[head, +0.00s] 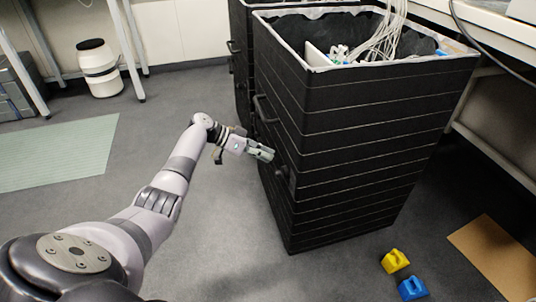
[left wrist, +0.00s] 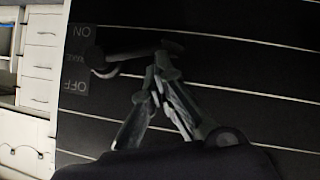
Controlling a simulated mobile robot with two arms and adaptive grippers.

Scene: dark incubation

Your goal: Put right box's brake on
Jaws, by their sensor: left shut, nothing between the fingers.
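The right box (head: 370,130) is a tall black bin with thin white lines, open at the top. On its left side are a black handle (head: 264,108) and, lower down, a dark brake lever (head: 283,172). My left gripper (head: 268,155) is shut and empty, close to the lever. Its fingertips (left wrist: 163,62) overlap the lever's outer part in the wrist view; contact cannot be told.
Another black box (head: 240,45) stands close behind. White cables (head: 375,40) fill the right box's top. A yellow block (head: 395,260) and a blue block (head: 412,288) lie on the floor near a brown mat (head: 495,255).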

